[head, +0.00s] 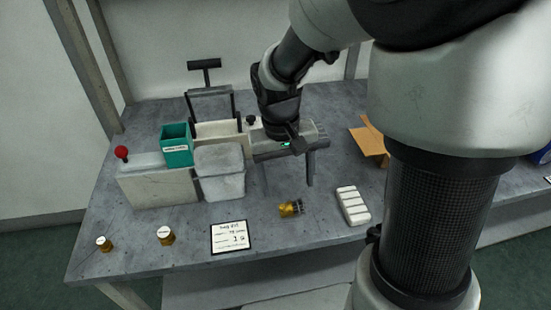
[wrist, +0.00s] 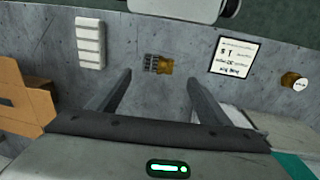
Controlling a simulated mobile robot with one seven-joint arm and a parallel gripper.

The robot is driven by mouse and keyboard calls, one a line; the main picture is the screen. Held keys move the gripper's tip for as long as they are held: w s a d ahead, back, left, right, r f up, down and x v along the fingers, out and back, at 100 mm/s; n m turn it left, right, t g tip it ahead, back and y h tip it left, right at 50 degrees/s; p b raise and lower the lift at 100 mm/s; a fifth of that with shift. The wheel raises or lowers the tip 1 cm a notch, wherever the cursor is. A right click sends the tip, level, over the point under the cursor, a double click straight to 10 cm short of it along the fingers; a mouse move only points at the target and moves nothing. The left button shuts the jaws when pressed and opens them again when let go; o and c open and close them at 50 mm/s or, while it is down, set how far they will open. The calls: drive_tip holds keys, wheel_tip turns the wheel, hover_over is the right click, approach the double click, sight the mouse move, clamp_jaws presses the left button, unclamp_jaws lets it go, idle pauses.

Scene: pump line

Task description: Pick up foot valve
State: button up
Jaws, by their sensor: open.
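The foot valve (head: 290,208) looks like a small brass fitting with a dark ribbed end. It lies on its side on the grey table, near the front edge. It also shows in the wrist view (wrist: 158,65), just beyond and between my fingertips. My gripper (head: 288,180) is open and empty, pointing down, above and behind the valve in the head view. Its two fingers (wrist: 158,80) are spread wide in the wrist view, and nothing is between them. The valve is fully visible and not touched.
A white ribbed block (head: 353,205) lies right of the valve, a printed card (head: 230,237) left. Two brass fittings with white tops (head: 165,235) (head: 104,243) stand further left. A grey bin (head: 220,172), teal box (head: 176,146) and open cardboard box (head: 368,141) stand behind.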

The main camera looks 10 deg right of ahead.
sight(291, 203)
drive_tip(key=f, duration=0.3)
drive_tip(key=d+f+b, duration=0.1)
drive_tip(key=f, duration=0.1)
drive_tip(key=f+b, duration=0.1)
drive_tip(key=f, duration=0.2)
drive_tip(key=shift+d+f, duration=0.15)
drive_tip(key=shift+f, duration=0.2)
drive_tip(key=c, duration=1.2)
